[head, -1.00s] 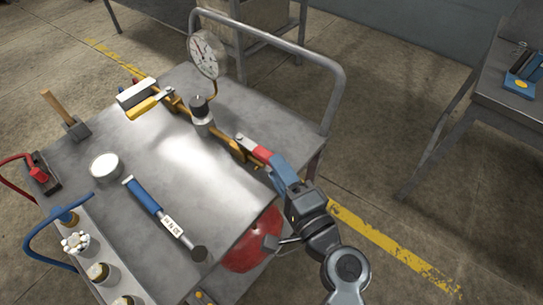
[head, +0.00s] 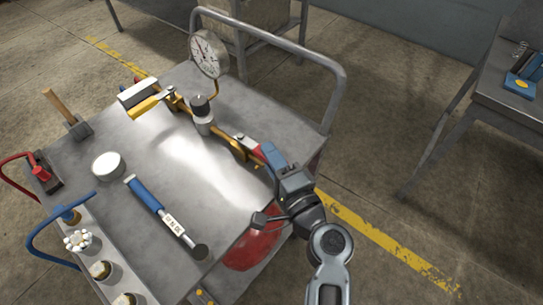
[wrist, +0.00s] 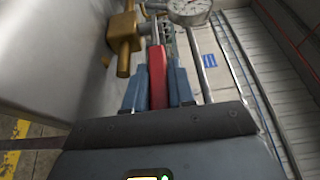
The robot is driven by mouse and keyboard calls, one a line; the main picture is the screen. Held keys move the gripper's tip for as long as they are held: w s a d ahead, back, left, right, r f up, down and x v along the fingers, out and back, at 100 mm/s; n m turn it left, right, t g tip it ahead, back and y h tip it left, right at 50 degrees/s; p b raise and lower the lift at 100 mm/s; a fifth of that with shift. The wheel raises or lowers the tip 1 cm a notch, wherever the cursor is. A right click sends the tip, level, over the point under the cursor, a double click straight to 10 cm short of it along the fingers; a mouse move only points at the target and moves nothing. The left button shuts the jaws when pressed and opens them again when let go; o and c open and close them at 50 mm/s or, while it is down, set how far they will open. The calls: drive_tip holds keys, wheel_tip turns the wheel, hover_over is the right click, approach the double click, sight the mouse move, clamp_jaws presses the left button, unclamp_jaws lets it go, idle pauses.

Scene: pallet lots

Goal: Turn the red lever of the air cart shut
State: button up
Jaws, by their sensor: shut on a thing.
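The red lever (wrist: 157,78) sits between the two blue fingers of my gripper (wrist: 158,88) in the wrist view, and the fingers are shut on it. In the head view, my gripper (head: 268,153) covers most of the lever; a little red (head: 259,152) shows beside the fingertips. The lever's grey inner end joins a brass valve (wrist: 124,40) on the brass pipe (head: 224,136) of the air cart (head: 150,160). In the head view the lever runs roughly along the pipe, toward the cart's right edge. Its exact angle is hard to tell.
A pressure gauge (head: 208,54) and a grey-capped fitting (head: 202,112) stand along the pipe. A yellow handle (head: 143,107) lies at its far end. A red tank (head: 250,248) sits below my gripper.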

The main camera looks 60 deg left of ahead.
clamp_jaws()
